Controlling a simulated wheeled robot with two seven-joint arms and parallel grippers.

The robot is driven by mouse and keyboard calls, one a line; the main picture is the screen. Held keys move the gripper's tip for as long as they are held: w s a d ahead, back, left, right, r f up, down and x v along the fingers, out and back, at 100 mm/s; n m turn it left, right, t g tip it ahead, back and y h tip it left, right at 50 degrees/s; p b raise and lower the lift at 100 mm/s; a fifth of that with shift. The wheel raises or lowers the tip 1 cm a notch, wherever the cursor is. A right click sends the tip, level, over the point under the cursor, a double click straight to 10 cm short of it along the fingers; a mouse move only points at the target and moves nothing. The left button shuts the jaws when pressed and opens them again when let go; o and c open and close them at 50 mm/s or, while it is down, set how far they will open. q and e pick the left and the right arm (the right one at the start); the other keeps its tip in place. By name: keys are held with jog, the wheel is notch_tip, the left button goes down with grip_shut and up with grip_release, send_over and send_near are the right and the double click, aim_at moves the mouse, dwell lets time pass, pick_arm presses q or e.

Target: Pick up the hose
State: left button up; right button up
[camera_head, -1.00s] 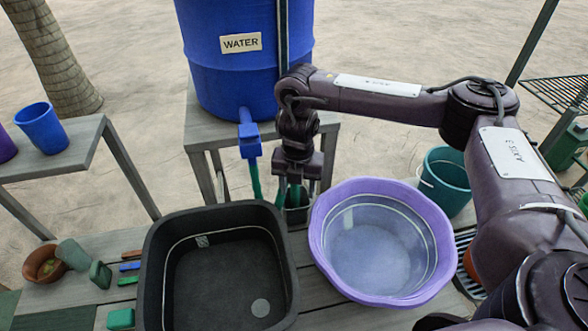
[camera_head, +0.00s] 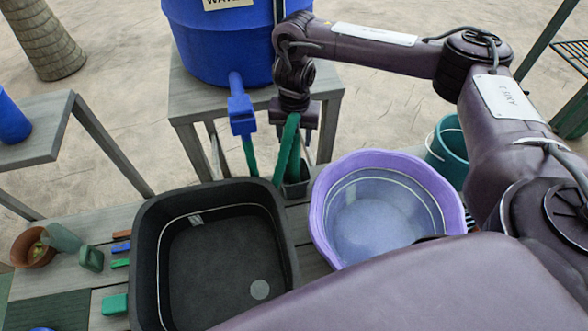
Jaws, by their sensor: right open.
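The green hose shows as a strip (camera_head: 286,150) directly under my right gripper. Another green length (camera_head: 250,156) hangs below the blue tap (camera_head: 240,112) of the water barrel; whether the two join is hidden behind the black basin. My right gripper (camera_head: 293,138) points down, with its jaws open around or just behind the upper end of the green strip; I cannot tell whether they touch it. The strip's lower end is by a small grey holder (camera_head: 296,187) at the table's back edge. My left gripper is not in view.
The blue barrel (camera_head: 225,45) stands on a grey stand close to the left of my right gripper. A black basin (camera_head: 225,260) and a purple tub (camera_head: 375,215) stand in front. A teal bucket (camera_head: 449,150) is at the right. A pot (camera_head: 33,248) and small blocks lie left.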

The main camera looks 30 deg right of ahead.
aim_at(294, 146)
notch_tip(294, 146, down, 4)
jog(key=shift+f+b, duration=0.1)
jog(key=shift+b, duration=0.25)
jog(key=shift+c, duration=0.2)
jog(key=c, duration=0.9)
